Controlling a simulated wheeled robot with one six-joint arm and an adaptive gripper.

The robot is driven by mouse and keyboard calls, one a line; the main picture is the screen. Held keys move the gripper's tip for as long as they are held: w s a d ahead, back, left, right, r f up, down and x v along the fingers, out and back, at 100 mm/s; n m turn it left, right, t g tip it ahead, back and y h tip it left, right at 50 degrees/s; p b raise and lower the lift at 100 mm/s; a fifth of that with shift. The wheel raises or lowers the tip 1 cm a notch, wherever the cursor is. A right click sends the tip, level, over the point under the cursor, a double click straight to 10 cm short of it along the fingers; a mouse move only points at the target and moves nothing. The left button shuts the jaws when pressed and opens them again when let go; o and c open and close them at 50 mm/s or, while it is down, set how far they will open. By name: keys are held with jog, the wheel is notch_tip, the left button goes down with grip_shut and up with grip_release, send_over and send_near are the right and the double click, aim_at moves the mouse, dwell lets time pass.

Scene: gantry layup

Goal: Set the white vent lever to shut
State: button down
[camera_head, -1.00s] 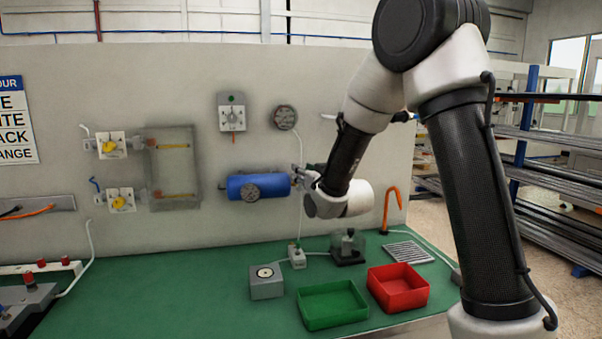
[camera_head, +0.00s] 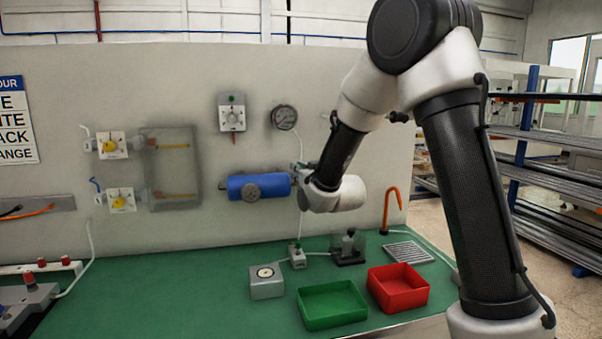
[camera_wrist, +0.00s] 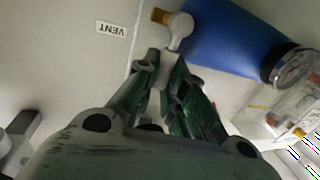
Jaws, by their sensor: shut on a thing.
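The white vent lever (camera_wrist: 181,27) shows at the top of the wrist view, with its round hub beside a brass fitting (camera_wrist: 160,16) and next to the blue cylinder. Its arm runs down from the hub in between my fingers. My gripper (camera_wrist: 168,68) is shut on the lever, and the fingers hide its lower end. A label reading VENT (camera_wrist: 113,28) is on the wall to the left. In the head view the lever is hidden behind my wrist, at the right end of the blue cylinder (camera_head: 258,186).
A round gauge (camera_head: 284,117) is on the wall above the cylinder. Below on the green bench (camera_head: 190,290) stand a green tray (camera_head: 333,304), a red tray (camera_head: 398,287) and a grey box (camera_head: 266,282). An orange hook (camera_head: 392,207) stands to the right.

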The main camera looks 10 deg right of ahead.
jog(key=shift+a, duration=0.1)
jog(key=c, duration=1.5)
grip_release()
jog(key=v, duration=0.7)
jog(key=shift+s, duration=0.25)
